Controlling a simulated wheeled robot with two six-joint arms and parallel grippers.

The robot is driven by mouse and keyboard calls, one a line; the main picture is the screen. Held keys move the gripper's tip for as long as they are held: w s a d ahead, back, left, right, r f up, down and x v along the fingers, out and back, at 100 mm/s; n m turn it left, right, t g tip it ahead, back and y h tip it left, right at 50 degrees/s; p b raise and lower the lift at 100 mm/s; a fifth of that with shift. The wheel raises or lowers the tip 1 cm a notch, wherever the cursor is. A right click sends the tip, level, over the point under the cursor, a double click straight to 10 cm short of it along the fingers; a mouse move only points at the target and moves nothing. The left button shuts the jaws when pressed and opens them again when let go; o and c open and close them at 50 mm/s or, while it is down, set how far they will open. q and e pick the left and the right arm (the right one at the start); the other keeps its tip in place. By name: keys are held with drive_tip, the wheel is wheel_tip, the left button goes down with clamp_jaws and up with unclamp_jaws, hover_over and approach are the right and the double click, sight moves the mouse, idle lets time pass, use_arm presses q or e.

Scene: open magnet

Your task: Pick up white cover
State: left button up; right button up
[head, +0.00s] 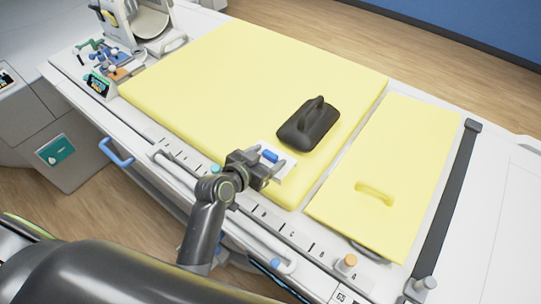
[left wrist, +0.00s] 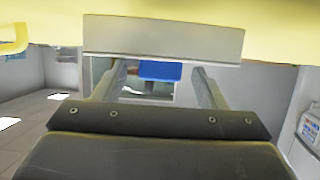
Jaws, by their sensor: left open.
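The white cover (head: 290,174) lies at the near edge of the large yellow pad, with a blue handle (head: 270,156) on it. My left gripper (head: 271,167) is open at the cover, its fingers close to the handle and hiding part of the cover. In the left wrist view the cover shows as a pale plate (left wrist: 165,37) beyond the fingers. There the blue handle (left wrist: 160,71) lies between the two spread fingers of my left gripper (left wrist: 155,75). Whether a finger touches the handle cannot be told. My right gripper is not in view.
A black block with a handle (head: 308,125) sits on the large yellow pad (head: 210,80). A smaller yellow pad (head: 400,150) with a yellow handle lies to the right. Small coloured items stand at the back left. An orange-topped knob (head: 347,263) stands on the near edge.

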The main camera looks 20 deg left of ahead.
use_arm(q)
drive_tip(key=shift+w+f, duration=0.1)
drive_tip(key=shift+w, duration=0.1)
drive_tip(key=shift+c, duration=0.3)
drive_tip(key=c, duration=1)
